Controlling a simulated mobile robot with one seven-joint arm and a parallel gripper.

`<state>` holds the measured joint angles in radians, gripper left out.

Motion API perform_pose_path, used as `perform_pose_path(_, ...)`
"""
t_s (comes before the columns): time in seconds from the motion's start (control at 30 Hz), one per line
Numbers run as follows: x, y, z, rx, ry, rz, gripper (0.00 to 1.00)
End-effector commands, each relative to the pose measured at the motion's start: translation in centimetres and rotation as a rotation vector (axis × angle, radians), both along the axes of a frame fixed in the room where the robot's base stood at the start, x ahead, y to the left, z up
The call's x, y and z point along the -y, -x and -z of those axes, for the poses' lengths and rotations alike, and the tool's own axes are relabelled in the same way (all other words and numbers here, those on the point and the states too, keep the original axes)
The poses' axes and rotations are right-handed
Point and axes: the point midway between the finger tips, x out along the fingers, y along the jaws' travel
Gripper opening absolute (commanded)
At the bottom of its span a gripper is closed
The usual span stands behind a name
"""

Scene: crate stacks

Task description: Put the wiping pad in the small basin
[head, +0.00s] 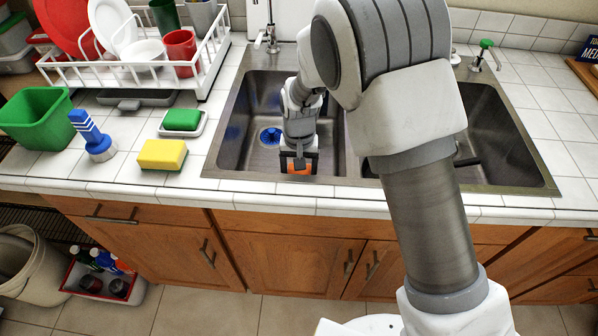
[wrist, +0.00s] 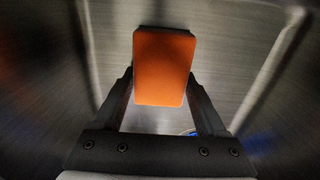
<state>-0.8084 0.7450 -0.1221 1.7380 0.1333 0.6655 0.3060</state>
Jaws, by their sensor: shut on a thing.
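The wiping pad appears to be the orange block (head: 301,171), seen near the front wall of the left basin. In the wrist view the orange pad (wrist: 164,68) sits between the two fingers. My gripper (head: 299,165) points down into the left sink basin (head: 228,128) and is shut on the pad. The left basin looks the narrower one; the right basin (head: 490,125) is partly hidden behind my arm. I cannot tell whether the pad touches the basin floor.
A blue drain piece (head: 270,136) lies in the left basin. On the counter left of it are a yellow sponge (head: 162,154), a green pad (head: 182,119) on a dish, a blue brush (head: 92,135) and a green tub (head: 38,117). A dish rack (head: 205,75) stands behind.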

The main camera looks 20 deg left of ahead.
Motion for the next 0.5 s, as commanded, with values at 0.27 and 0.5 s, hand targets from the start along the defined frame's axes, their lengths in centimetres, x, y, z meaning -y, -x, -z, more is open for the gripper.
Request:
perform_pose_path(0.27,0.01,-0.01,0.29,0.0,0.0,0.0,0.99)
perform_pose_path(0.5,0.0,-0.01,0.21,0.0,0.0,0.0,1.0)
